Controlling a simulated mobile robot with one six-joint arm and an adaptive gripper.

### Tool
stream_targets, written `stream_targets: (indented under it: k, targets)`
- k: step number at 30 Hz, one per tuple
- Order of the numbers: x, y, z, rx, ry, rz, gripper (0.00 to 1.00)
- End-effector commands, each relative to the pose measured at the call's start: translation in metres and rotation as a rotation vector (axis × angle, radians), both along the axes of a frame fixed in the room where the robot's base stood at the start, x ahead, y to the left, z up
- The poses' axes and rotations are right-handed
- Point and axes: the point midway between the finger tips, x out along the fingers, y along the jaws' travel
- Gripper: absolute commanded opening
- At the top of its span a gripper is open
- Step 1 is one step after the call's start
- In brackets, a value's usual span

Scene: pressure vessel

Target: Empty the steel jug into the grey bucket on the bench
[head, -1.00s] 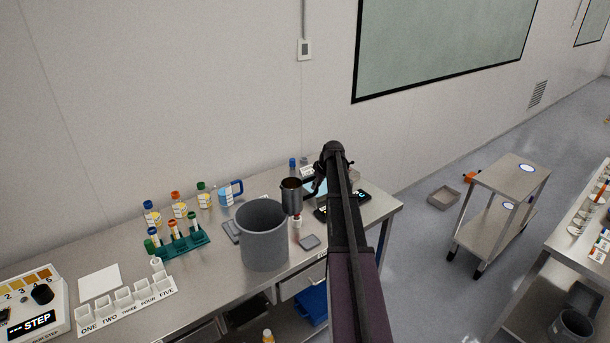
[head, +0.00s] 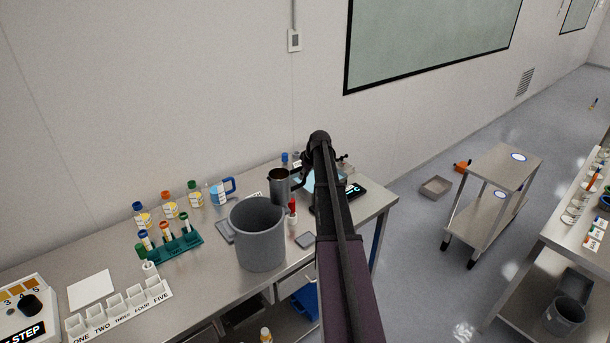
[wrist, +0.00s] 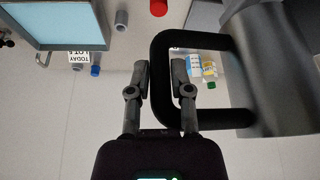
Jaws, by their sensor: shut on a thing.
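The steel jug (head: 280,185) is held in the air, roughly upright, just behind and to the right of the grey bucket's rim in the head view. Its inside looks dark and I cannot see its contents. My gripper (wrist: 160,78) is shut on the jug's black loop handle, and the jug's grey body (wrist: 268,75) is on the right in the wrist view. In the head view the gripper is mostly hidden by my arm. The grey bucket (head: 258,240) stands upright on the bench (head: 205,275), open at the top; its bottom inside is hidden.
A red-capped bottle (head: 292,210) stands right of the bucket. A teal rack (head: 178,250) with tubes, several capped bottles and a blue-handled jug (head: 222,192) stand left and behind. A row of white cups (head: 120,308) lies at front left. A trolley (head: 495,195) stands right of the bench.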

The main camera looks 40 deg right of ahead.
Motion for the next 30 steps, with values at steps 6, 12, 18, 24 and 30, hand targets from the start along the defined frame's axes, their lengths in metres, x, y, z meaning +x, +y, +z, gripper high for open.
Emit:
stream_targets:
  k: [6,12,18,24,30]
  targets:
    - [-0.001,0.0,0.002,-0.002,0.0,-0.001,0.0]
    - [-0.001,0.003,0.009,-0.036,0.0,-0.001,0.0]
    - [-0.002,0.007,0.02,-0.092,0.0,-0.001,0.0]
    - [-0.002,0.01,0.03,-0.156,0.0,-0.002,0.0]
    - [-0.003,0.018,0.037,-0.238,-0.001,-0.001,0.0]
